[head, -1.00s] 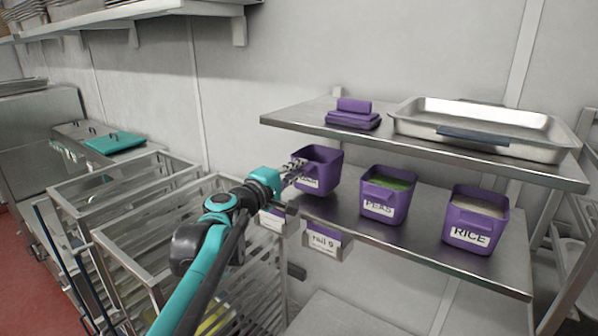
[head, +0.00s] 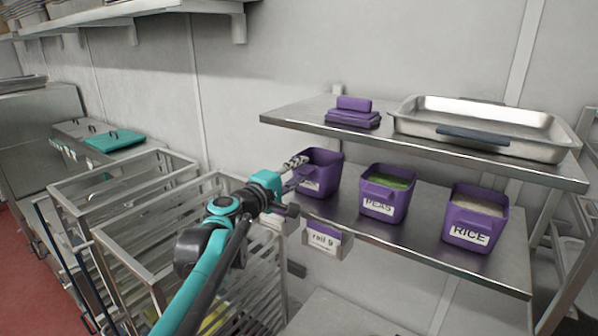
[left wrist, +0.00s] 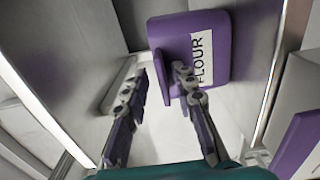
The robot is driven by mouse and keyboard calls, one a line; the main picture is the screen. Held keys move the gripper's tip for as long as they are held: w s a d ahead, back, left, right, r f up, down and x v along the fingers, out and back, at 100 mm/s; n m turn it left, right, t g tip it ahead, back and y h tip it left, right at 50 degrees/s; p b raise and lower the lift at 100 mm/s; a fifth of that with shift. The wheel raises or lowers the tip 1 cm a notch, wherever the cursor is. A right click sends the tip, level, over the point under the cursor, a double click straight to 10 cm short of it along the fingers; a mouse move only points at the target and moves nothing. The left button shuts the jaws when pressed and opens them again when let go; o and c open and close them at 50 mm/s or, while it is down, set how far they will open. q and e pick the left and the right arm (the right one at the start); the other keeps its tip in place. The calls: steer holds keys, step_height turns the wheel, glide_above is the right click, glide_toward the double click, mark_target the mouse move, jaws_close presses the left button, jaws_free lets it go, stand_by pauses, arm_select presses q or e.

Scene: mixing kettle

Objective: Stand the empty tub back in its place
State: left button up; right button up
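The purple tub (head: 322,178), labelled FLOUR in the left wrist view (left wrist: 228,75), stands upright at the left end of the lower steel shelf (head: 410,237). Its visible inside looks dark and empty. My left gripper (head: 293,168) is at the tub's left front side. In the left wrist view the fingers (left wrist: 157,88) are spread apart. The right finger overlaps the tub beside its purple tab, and a gap separates the left finger from the tab. The left gripper partly hides the tub's label in the head view. My right gripper is not in view.
A peas tub (head: 385,195) and a rice tub (head: 475,220) stand to the right on the same shelf. The upper shelf (head: 300,120) overhangs them, holding purple lids (head: 352,116) and a steel tray (head: 480,125).

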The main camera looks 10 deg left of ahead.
arm_select(q)
steer(key=b+v, duration=0.1)
steer(key=v, duration=1.1)
steer(key=shift+d, duration=0.1)
steer(key=s+d+f+m+g, duration=0.3)
steer(key=s+d+f+m, duration=0.15)
steer(key=f, duration=0.35)
steer(key=s+d+f+m+g, duration=0.3)
steer(key=s+d+f, duration=0.15)
steer(key=f, duration=0.35)
steer(key=s+a+f+m+g+y, duration=0.2)
steer(key=s+f+m+y, duration=0.1)
steer(key=s+f, duration=0.3)
steer(key=s+a+f+m+g+y, duration=0.2)
steer(key=s+f, duration=0.4)
steer(key=f, duration=0.3)
steer(key=shift+a+f+m+y, duration=0.4)
steer(key=shift+m+y, duration=0.2)
steer(key=shift+m, duration=0.15)
steer(key=shift+s, duration=0.1)
